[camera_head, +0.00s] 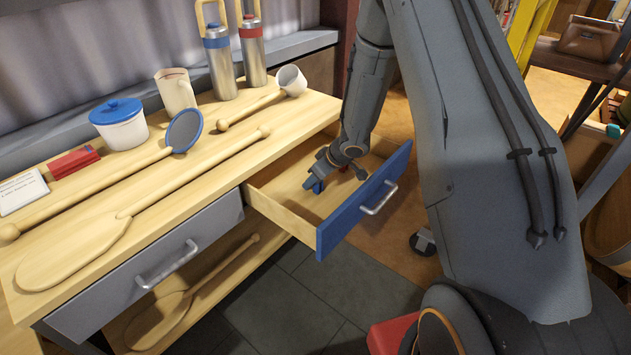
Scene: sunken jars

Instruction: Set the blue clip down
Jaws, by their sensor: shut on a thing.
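My gripper (322,182) reaches down into the open drawer (267,197) with the blue front, at the right end of the wooden table. It is shut on the blue clip (314,185), which shows as a small blue piece at the fingertips. The clip is inside the drawer's outline, near or just above its wooden floor; I cannot tell whether it touches. The fingers and my wrist hide part of the clip and part of the drawer.
The tabletop (215,119) holds a blue-lidded jar (120,128), a mug (175,93), two flasks and several long wooden-handled tools. A grey-fronted drawer (150,270) is shut on the left. A lower shelf holds a wooden paddle (163,315). The pulled-out blue drawer front (362,205) juts over the floor.

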